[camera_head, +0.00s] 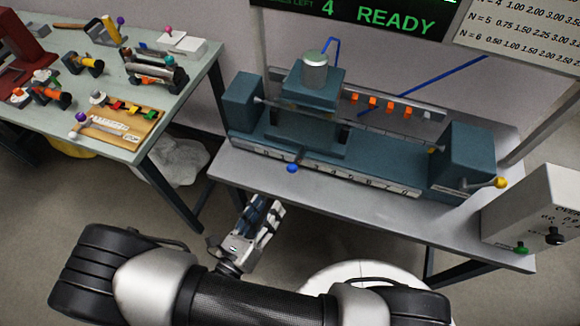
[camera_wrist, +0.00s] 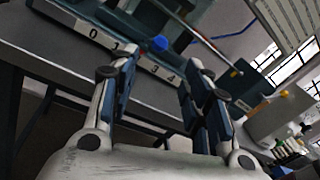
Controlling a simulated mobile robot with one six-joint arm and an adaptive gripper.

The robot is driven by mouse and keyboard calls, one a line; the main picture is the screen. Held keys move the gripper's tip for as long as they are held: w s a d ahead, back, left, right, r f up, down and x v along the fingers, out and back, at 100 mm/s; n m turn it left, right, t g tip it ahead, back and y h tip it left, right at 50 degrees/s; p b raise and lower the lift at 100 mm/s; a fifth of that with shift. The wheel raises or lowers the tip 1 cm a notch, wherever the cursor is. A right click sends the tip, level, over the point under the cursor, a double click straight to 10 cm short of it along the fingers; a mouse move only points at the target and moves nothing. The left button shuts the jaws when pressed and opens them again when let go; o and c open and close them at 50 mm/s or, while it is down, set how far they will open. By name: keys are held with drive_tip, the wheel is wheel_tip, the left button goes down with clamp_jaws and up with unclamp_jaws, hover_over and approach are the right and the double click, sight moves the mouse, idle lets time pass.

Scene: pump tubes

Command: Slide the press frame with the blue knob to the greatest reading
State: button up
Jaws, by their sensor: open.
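The press frame (camera_head: 312,105) is a teal block with a grey cylinder on top, on the left half of the bench press. Its blue knob (camera_head: 292,168) sticks out at the front over the numbered scale (camera_head: 362,180). In the wrist view the blue knob (camera_wrist: 158,43) is ahead, between the lines of the two fingers, above the scale between about 1 and 3. The exact reading is unclear. My gripper (camera_head: 266,208) is open and empty, below and left of the knob, apart from it. Its spread fingers (camera_wrist: 162,72) also show in the wrist view.
Teal end blocks stand left (camera_head: 243,101) and right (camera_head: 462,160); the right one has a yellow knob (camera_head: 502,182). Scale room lies right of the knob. A white box (camera_head: 535,215) stands at the bench's right end. A cluttered table (camera_head: 190,85) is at left.

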sight(292, 168)
drive_tip(key=b+x, duration=0.2)
drive_tip(key=x, duration=1.2)
drive_tip(key=shift+w+d, duration=0.1)
drive_tip(key=shift+w, duration=0.1)
drive_tip(key=shift+c, duration=0.5)
clamp_jaws()
